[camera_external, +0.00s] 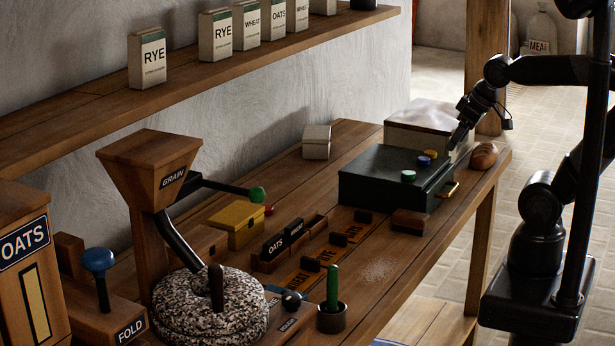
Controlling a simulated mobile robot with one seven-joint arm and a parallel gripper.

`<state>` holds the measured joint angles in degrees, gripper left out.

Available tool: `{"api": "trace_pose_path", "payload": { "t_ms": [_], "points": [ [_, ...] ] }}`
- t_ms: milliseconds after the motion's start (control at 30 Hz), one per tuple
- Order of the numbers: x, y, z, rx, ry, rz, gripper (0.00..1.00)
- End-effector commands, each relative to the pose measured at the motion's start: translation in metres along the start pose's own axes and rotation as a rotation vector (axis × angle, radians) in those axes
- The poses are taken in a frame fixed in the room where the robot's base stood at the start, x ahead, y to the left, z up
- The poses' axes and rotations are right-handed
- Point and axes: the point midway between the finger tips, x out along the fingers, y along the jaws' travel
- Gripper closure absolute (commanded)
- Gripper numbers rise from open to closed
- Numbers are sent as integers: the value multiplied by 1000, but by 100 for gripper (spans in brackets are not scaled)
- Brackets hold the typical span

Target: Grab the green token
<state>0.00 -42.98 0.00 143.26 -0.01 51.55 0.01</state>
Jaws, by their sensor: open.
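The green token (408,176) is a small pale-green disc lying on top of a dark green box (385,187) with a brass handle. A blue token (424,161) and a yellow token (430,154) lie on the same lid, behind and to the right of it. My gripper (453,146) points down from the right, near the box's back right corner, to the right of the yellow token. It is open, and I see nothing held in it. It is apart from the green token. The fingertips are small and dark in this view.
A pale, flour-topped bin (425,124) stands behind the box, close to my gripper. A bread loaf (484,156) lies at the bench's right edge. A brown block (409,222) lies before the box. The grain hopper (150,170) and millstones (210,308) stand left. A shelf (200,75) overhangs the back.

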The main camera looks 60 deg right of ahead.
Motion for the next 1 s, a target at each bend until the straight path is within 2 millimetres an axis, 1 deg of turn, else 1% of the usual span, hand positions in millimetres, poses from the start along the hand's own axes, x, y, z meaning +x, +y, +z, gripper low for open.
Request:
{"api": "trace_pose_path", "payload": {
  "t_ms": [167, 267, 367, 467, 667, 800, 1000],
  "points": [
    [0, 0, -1, -1, -2, 0, 41],
    [1, 2, -7, -9, -19, 3, 41],
    [5, 6, -19, -30, -61, 8, 41],
    [13, 13, -37, -60, -120, 12, 41],
    [35, 30, -74, -127, -245, 5, 41],
    [56, 44, -98, -171, -330, -10, 41],
    [87, 65, -122, -225, -433, -40, 41]
  ]
}}
